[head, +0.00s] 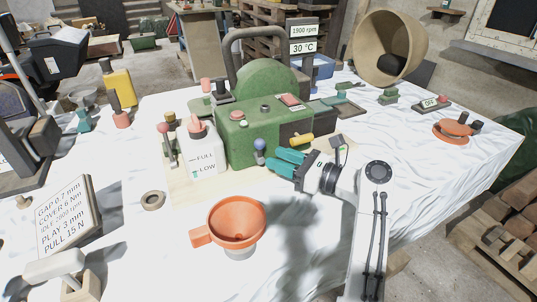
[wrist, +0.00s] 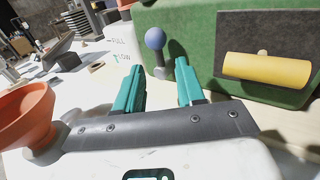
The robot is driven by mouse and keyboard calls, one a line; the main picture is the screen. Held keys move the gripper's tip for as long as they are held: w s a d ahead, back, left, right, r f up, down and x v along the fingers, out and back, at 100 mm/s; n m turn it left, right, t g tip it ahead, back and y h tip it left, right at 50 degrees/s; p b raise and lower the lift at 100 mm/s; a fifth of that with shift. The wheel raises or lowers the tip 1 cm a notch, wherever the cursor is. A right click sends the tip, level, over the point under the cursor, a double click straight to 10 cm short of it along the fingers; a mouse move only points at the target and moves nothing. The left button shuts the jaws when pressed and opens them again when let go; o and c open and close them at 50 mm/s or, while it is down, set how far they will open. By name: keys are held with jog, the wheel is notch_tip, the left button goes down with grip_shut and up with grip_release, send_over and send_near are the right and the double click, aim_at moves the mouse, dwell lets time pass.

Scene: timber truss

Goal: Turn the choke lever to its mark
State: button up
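A small lever with a blue ball knob (head: 260,145) stands at the front of the green engine (head: 262,128); I take it to be the choke lever. It also shows in the wrist view (wrist: 155,38), with a grey stem below the knob. My gripper (head: 277,162), with teal fingers, is just right of and in front of the lever. In the wrist view my gripper (wrist: 160,68) is open and empty; the stem appears in line with the gap, beyond the fingertips. I see no contact. I cannot make out the lever's mark.
A yellow handle (wrist: 265,69) sticks out on the engine's dark panel, right of the lever. A white bottle (head: 203,150) marked FULL and LOW stands left of it. An orange funnel (head: 236,222) stands in front. The white-covered table is mostly clear at the front right.

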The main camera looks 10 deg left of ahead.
aim_at(259, 151)
jog(key=shift+x, duration=1.8)
jog(key=shift+c, duration=0.3)
grip_shut()
